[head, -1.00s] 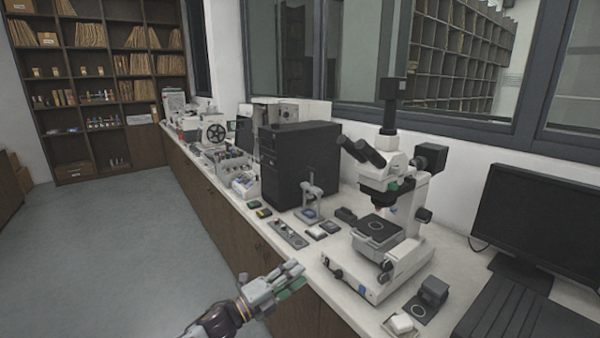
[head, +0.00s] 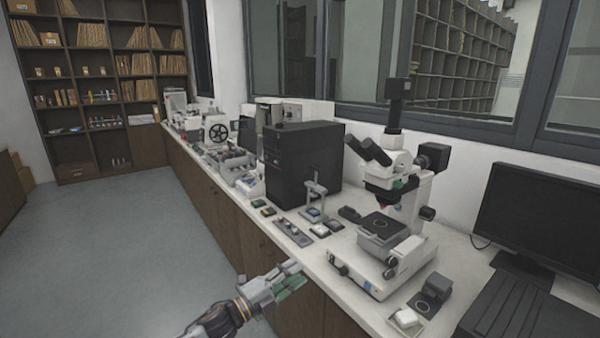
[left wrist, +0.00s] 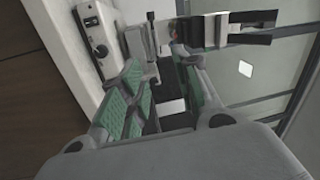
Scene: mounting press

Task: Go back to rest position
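My left gripper (head: 296,276) is at the front edge of the bench, low in the head view, with its arm coming in from the bottom. In the left wrist view its green-padded fingers (left wrist: 160,78) stand apart with nothing held between them. Beyond them the white microscope (left wrist: 97,32) shows, turned on its side. In the head view the microscope (head: 393,207) stands on the bench to the right of the gripper, apart from it. My right gripper is in neither view.
A small grey press-like stand (head: 315,198) and a strip with small round parts (head: 292,232) are on the white bench. A black computer case (head: 302,160) stands behind them. A monitor (head: 540,225) and keyboard (head: 527,318) are at right. The floor (head: 110,240) at left is clear.

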